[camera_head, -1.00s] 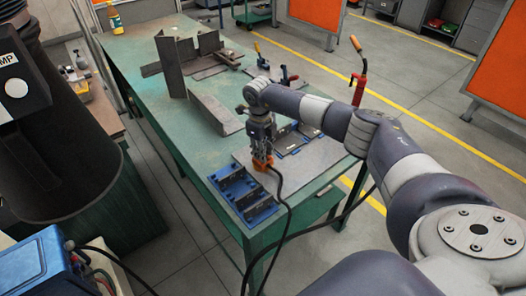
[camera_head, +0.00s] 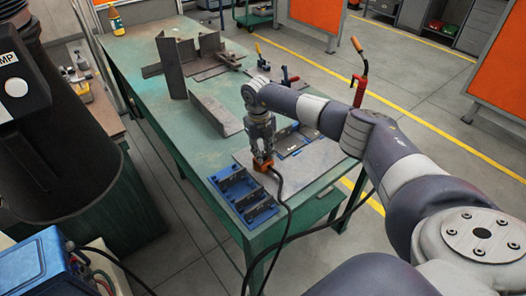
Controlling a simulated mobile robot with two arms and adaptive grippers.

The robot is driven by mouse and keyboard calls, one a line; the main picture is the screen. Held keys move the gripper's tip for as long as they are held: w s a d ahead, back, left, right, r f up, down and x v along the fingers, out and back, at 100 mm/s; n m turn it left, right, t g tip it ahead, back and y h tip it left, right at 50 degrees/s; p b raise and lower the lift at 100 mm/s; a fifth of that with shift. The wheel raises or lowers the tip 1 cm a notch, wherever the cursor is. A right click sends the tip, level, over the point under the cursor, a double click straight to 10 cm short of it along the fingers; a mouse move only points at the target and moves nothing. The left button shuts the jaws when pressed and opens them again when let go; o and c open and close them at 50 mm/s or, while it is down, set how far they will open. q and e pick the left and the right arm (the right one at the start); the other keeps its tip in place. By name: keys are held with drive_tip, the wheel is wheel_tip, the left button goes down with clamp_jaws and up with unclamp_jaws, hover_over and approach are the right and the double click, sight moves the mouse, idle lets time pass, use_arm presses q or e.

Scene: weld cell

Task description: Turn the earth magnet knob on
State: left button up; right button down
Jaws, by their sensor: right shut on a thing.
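The earth magnet (camera_head: 263,163) is a small orange-red block with a black cable, standing on the grey metal plate (camera_head: 315,161) at the near end of the green table. My right gripper (camera_head: 263,152) points down onto it from above. It is shut on the top of the magnet, where the knob would be. The fingers hide the knob, so its setting cannot be read. My left gripper is not in view.
Blue trays with dark blocks (camera_head: 243,194) lie left of the magnet on the green table (camera_head: 150,75). Steel angle pieces (camera_head: 215,113) stand behind. The black cable hangs over the front edge.

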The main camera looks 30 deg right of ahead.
drive_tip(key=c, duration=1.3)
unclamp_jaws()
drive_tip(key=shift+c, duration=0.2)
wheel_tip(320, 180, up, 12)
drive_tip(key=a, duration=0.1)
